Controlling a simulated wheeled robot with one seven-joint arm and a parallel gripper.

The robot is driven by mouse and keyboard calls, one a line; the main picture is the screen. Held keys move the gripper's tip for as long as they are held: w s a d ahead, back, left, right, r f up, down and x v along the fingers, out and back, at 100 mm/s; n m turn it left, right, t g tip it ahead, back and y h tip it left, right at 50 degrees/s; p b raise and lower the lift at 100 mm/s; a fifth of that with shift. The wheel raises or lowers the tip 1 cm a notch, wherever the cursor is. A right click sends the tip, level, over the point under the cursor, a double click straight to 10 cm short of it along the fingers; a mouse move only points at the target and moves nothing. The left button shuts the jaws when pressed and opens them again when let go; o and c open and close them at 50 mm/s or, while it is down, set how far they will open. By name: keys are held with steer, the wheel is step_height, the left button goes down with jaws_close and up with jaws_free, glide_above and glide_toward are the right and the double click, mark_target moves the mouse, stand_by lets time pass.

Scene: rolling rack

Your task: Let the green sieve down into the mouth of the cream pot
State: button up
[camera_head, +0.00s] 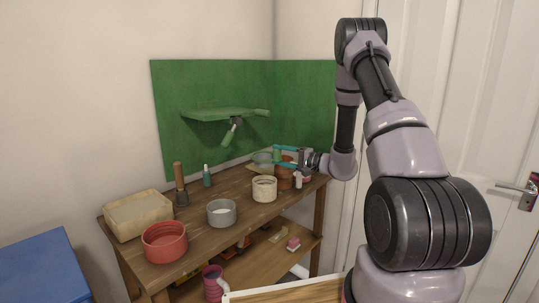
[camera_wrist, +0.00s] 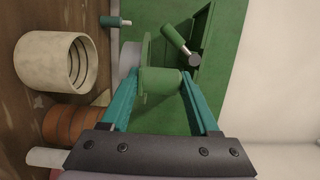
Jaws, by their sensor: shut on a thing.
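My gripper (camera_wrist: 160,95) has its teal fingers closed on the green grip of the green sieve (camera_wrist: 161,84). The sieve's green rim and grey bowl show beyond the fingers in the wrist view; part is hidden by the grip. In the head view the sieve (camera_head: 262,158) is up above the back of the bench, with my gripper (camera_head: 288,156) to its right. The cream pot (camera_head: 264,193) stands upright on the bench, nearer the camera and below the sieve. In the wrist view the cream pot (camera_wrist: 48,62) is to the left of the sieve and apart from it, its ribbed mouth open.
A terracotta pot (camera_head: 285,180) and a white bottle (camera_head: 298,182) stand right of the cream pot. A grey pot (camera_head: 221,217), red pot (camera_head: 165,246), cream tray (camera_head: 137,222) and teal bottle (camera_head: 207,179) share the bench. A green shelf (camera_head: 220,114) juts from the green backboard.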

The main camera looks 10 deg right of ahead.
steer(key=shift+w+a, duration=0.1)
stand_by(0.3)
steer(key=shift+f, duration=2.75)
steer(key=shift+f, duration=0.15)
steer(key=shift+f, duration=0.9)
steer(key=shift+f, duration=0.25)
steer(key=shift+f, duration=0.35)
steer(key=shift+r, duration=0.15)
steer(key=shift+r, duration=1.2)
